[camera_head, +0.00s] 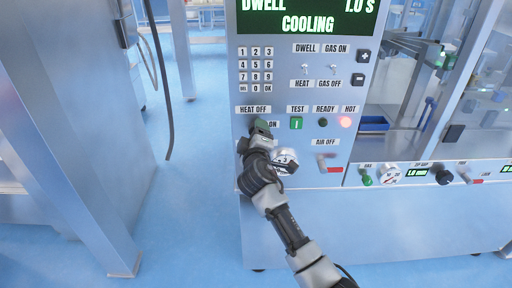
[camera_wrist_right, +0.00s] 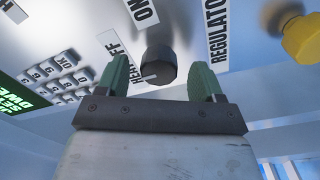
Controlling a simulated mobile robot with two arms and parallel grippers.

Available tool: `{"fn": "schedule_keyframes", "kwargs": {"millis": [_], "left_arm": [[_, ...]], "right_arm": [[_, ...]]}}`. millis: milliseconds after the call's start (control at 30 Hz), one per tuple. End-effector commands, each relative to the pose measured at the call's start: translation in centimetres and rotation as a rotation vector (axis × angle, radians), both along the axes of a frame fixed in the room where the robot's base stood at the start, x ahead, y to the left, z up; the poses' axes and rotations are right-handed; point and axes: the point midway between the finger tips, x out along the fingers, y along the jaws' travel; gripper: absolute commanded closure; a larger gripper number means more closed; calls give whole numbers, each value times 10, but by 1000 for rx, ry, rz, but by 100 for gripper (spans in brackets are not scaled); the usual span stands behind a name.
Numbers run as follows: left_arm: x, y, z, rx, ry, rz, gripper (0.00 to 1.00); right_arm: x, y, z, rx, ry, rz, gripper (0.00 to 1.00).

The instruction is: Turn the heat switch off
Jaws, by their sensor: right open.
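The heat switch (camera_wrist_right: 160,66) is a dark round knob with a white mark, on the machine's grey panel. In the right wrist view, "HEAT OFF" is printed to its left and "ON" above it. The white mark shows at the knob's lower left; I cannot tell its exact setting. My right gripper (camera_wrist_right: 159,80) is open, with one green fingertip on each side of the knob and visible gaps between. In the head view my right gripper (camera_head: 259,127) covers the switch below the "HEAT OFF" label (camera_head: 253,110). My left gripper is not in view.
The screen (camera_head: 308,17) reads "COOLING". A silver round fitting (camera_head: 286,160) sits close to my right wrist. A yellow knob (camera_wrist_right: 303,40) is at the right. Blue floor lies clear left of the machine.

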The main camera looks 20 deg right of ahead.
Motion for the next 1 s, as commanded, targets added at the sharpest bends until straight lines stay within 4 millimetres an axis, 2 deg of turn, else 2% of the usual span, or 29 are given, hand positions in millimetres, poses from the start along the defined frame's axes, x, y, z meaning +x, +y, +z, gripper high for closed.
{"fn": "schedule_keyframes", "kwargs": {"millis": [200, 400, 600, 1000], "left_arm": [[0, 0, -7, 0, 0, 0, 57], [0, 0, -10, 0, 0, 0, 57], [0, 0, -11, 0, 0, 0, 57], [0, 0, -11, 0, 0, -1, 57]], "right_arm": [[-44, 13, -4, 2, 1, 2, 33], [-72, 21, -3, 2, 0, 1, 33], [-81, 23, -2, 0, 0, 0, 33], [-80, 23, -5, 1, 5, 3, 33]]}}
